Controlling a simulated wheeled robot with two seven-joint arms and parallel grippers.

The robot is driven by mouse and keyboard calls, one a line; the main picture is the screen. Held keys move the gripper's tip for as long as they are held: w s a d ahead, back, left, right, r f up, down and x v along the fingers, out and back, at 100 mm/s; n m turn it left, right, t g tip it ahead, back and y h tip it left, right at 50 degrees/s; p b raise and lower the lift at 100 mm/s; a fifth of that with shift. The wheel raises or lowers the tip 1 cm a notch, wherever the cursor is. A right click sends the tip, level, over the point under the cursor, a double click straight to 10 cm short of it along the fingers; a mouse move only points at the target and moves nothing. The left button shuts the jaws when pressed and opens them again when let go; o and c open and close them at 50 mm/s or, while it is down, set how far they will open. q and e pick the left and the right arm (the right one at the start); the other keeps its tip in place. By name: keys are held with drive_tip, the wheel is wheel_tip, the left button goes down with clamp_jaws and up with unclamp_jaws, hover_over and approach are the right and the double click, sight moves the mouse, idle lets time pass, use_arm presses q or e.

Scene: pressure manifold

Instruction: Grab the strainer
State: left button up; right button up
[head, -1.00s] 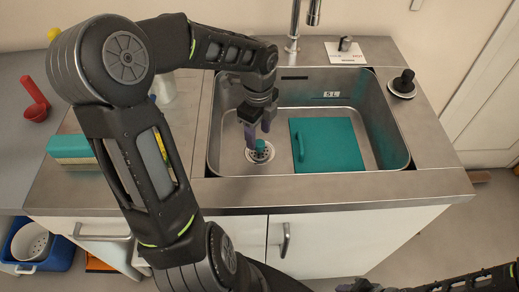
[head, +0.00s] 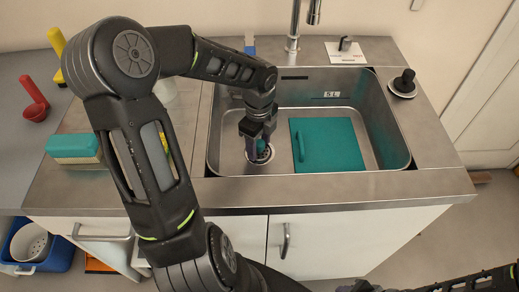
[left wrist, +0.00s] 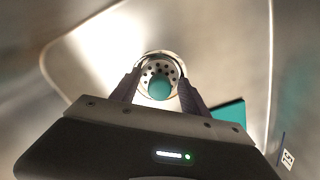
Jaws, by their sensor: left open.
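The strainer (head: 265,156) is a small perforated metal disc with a teal knob, sitting in the drain on the left part of the sink (head: 230,183) floor. In the left wrist view the strainer (left wrist: 161,71) shows between my fingers, its teal knob centred. My left gripper (head: 257,153) points down into the sink, right above the strainer; its fingers partly hide it in the head view. The left gripper (left wrist: 160,88) is open, with a finger on either side of the knob. I cannot tell whether the fingers touch it. My right gripper is not clearly in view.
A teal board (head: 328,146) lies on the sink floor just right of the strainer. The sink walls surround my left gripper. A faucet (head: 294,30) stands behind, a black stopper (head: 404,82) sits on the right rim, and a teal sponge (head: 73,147) lies on the left counter.

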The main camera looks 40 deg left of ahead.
idle(0.3)
use_arm(q)
clamp_jaws()
idle(0.4)
